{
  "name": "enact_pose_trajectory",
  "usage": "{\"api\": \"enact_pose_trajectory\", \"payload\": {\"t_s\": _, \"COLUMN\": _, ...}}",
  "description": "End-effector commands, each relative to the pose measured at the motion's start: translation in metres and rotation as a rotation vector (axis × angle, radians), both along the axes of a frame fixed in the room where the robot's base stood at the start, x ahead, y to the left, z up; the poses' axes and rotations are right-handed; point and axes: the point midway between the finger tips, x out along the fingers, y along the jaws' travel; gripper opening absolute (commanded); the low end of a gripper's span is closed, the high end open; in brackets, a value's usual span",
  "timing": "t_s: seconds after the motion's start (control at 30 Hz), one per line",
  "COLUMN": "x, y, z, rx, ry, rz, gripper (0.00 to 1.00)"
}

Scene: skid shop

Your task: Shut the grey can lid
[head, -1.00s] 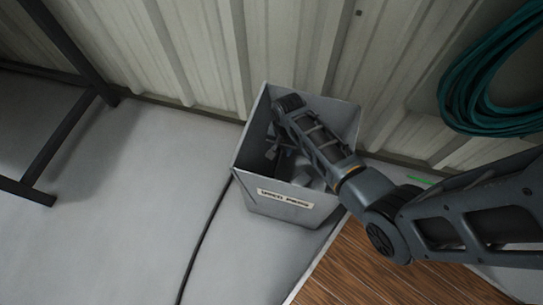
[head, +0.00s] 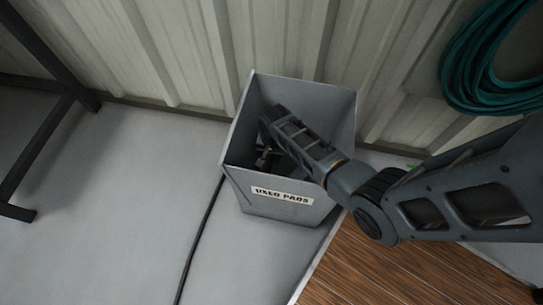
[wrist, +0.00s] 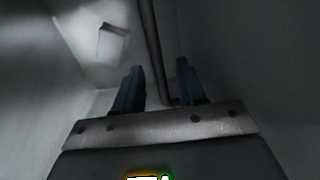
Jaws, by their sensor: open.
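The grey can (head: 290,212) stands on the floor against the corrugated wall, with its top open and a "USED PADS" label on its front. A raised grey panel (head: 308,92) forms the back of the opening; I cannot tell whether it is the lid or the can's wall. My gripper (head: 264,158) is at the opening's left side, pointing down inside the rim, partly in shadow.
A green hose coil (head: 488,60) hangs on the wall at right. A dark metal frame (head: 45,150) stands at left. A black cable (head: 200,245) runs along the floor by the can. Wooden boards (head: 380,265) lie in front right.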

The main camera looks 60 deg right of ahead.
Motion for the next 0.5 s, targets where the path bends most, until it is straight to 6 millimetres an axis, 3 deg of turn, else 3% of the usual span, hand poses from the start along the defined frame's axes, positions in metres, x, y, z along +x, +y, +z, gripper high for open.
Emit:
{"api": "enact_pose_trajectory", "payload": {"t_s": 0.27, "x": -0.0001, "y": 0.0, "z": -0.0017, "rx": 0.0, "ry": 0.0, "rz": 0.0, "gripper": 0.4}}
{"api": "enact_pose_trajectory", "payload": {"t_s": 0.5, "x": -0.0002, "y": 0.0, "z": -0.0017, "rx": 0.0, "ry": 0.0, "rz": 0.0, "gripper": 0.18}}
